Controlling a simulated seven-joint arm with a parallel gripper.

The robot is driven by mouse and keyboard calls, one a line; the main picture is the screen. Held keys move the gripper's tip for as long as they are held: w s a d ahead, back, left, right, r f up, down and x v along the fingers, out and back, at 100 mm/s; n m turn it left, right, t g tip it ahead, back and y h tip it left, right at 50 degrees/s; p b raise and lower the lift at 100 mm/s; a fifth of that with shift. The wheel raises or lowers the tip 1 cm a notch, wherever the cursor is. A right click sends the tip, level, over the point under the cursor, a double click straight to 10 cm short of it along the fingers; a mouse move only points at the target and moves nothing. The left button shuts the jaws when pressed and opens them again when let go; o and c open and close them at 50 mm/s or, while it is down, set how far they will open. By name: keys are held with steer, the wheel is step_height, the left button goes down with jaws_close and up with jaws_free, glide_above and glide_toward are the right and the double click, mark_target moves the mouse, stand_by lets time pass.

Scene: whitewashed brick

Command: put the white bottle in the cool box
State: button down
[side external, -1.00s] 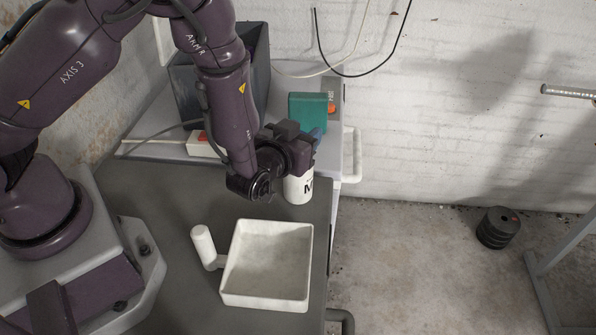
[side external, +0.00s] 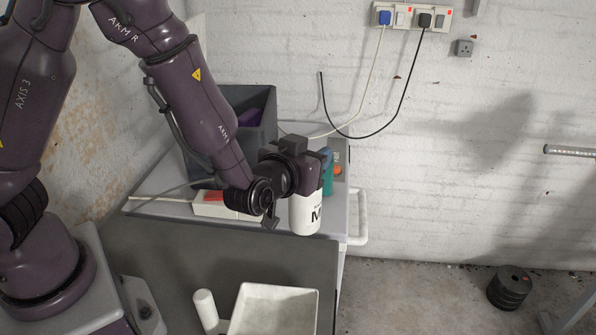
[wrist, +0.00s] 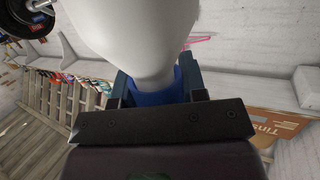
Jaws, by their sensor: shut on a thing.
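The white bottle (side external: 305,216), with dark lettering on its side, hangs upright below my gripper (side external: 313,182). My gripper is shut on its upper part. In the wrist view the pale bottle (wrist: 140,35) fills the top middle, between the blue fingers of my gripper (wrist: 158,88). The dark grey open box (side external: 262,139), which looks like the cool box, stands at the back left behind my forearm. Something purple shows inside it. My arm hides part of the box, and the bottle is outside it, to its front right.
A white tray (side external: 290,290) stands at the front, with a white cylinder (side external: 205,308) beside it. A power strip (side external: 210,205) and cable lie before the grey box. A green object (side external: 328,178) stands behind my gripper. Black weights (side external: 509,288) are on the floor at right.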

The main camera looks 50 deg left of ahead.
steer(key=w+a+r+m+t+h, duration=0.1)
steer(key=w+a+r+m+h, duration=0.25)
steer(key=w+a+r, duration=0.9)
steer(key=s+a+r+n+g+y, duration=0.1)
steer(key=s+a+r+n+y, duration=0.15)
steer(key=a, duration=0.75)
steer(key=s+a+r+n+y, duration=0.1)
steer(key=a+r, duration=0.3)
steer(key=a, duration=0.6)
steer(key=s+a+r+n+g+y, duration=0.1)
steer(key=s+a+r, duration=0.15)
steer(key=a, duration=0.75)
step_height(320, 180, down, 27)
steer(key=shift+w+f, duration=0.15)
steer(key=shift+w, duration=0.3)
steer(key=shift+d, duration=0.1)
